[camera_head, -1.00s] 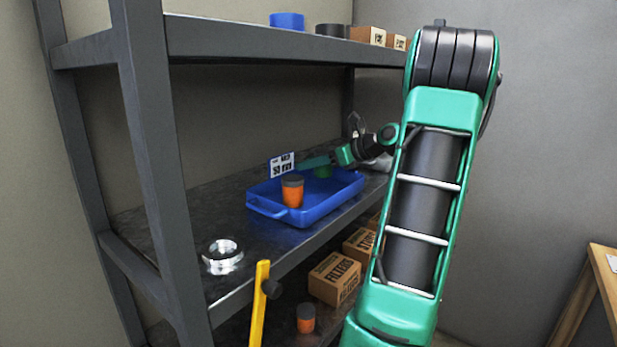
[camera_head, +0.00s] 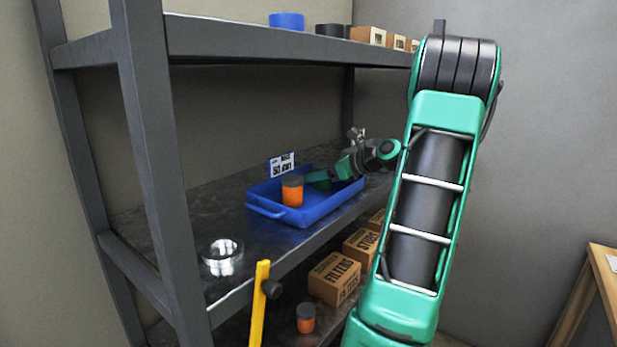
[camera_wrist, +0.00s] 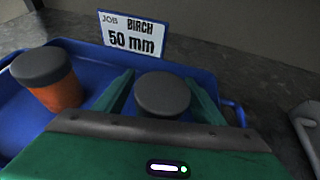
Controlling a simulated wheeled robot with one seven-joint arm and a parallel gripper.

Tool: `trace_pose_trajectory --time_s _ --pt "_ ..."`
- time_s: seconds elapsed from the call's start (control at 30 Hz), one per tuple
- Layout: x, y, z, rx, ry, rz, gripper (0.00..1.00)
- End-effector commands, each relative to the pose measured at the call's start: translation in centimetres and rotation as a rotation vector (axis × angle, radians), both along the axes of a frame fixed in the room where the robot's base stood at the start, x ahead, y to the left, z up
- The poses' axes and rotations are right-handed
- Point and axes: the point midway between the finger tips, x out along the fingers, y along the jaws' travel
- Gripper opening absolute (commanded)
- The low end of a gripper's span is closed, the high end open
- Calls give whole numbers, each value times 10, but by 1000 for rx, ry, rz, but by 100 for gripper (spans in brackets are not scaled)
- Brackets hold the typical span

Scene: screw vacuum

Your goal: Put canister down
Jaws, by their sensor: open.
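A canister with a dark grey lid stands in the blue tray (camera_head: 268,207). Its lid (camera_wrist: 162,93) lies between the two fingers of my gripper (camera_wrist: 160,88) in the wrist view, with small gaps at both sides. My gripper is open around it. In the head view my gripper (camera_head: 322,176) is low over the tray's right part and hides most of this canister. A second canister, orange with a dark lid (camera_head: 292,191), stands upright in the tray to the left; it also shows in the wrist view (camera_wrist: 58,92).
A sign reading "BIRCH 50 mm" (camera_wrist: 131,36) stands behind the tray. A shiny metal ring (camera_head: 222,257) lies on the shelf in front. A dark shelf post (camera_head: 158,160) and the upper shelf (camera_head: 230,40) bound the space. Boxes (camera_head: 335,279) and another orange canister (camera_head: 306,318) are below.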

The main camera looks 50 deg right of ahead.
Motion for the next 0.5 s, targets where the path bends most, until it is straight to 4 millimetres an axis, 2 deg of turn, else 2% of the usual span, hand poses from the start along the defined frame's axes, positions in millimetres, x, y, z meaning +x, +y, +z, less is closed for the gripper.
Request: trace_pose_trajectory --time_s 0.17,0.5 --pt "-16 -5 7 -2 -1 -3 63" --pt "-75 -19 32 -2 -1 -3 63"
